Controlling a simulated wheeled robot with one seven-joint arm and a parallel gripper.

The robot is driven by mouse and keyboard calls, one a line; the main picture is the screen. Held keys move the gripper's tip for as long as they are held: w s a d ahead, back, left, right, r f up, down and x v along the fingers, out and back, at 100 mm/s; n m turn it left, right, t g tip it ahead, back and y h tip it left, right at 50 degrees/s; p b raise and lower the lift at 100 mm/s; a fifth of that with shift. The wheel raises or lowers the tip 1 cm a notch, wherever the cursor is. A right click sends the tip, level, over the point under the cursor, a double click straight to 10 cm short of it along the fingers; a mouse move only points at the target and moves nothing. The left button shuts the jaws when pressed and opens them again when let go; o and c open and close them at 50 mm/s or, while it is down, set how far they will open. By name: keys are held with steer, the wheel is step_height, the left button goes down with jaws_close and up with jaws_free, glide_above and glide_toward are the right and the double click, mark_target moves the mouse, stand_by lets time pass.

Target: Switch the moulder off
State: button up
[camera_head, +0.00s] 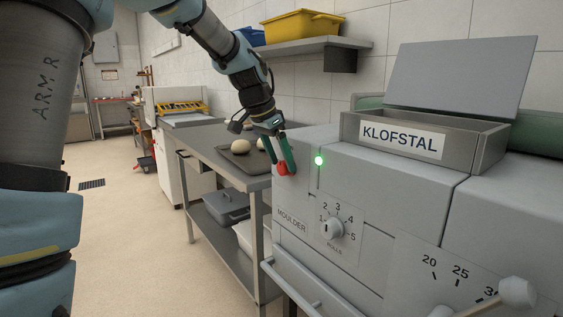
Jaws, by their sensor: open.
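The moulder (292,220) is the grey machine on the right, with its name printed on the front. A green lamp (319,160) on it is lit. A red button (283,169) sits at the upper left of its front. A dial (332,228) numbered from 1 to 5 is below the lamp. My gripper (283,162) reaches down from above at the red button. Its two green fingers are apart, their tips near or around the button. I cannot tell whether they touch it.
A metal table (215,163) left of the moulder holds a dark tray (238,172) with dough balls. A wall shelf (315,45) carries a yellow bin (303,25). The floor at left is clear.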

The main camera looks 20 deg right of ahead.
steer(key=shift+d+f, duration=0.2)
steer(key=shift+f, duration=0.35)
jaws_close()
stand_by(0.4)
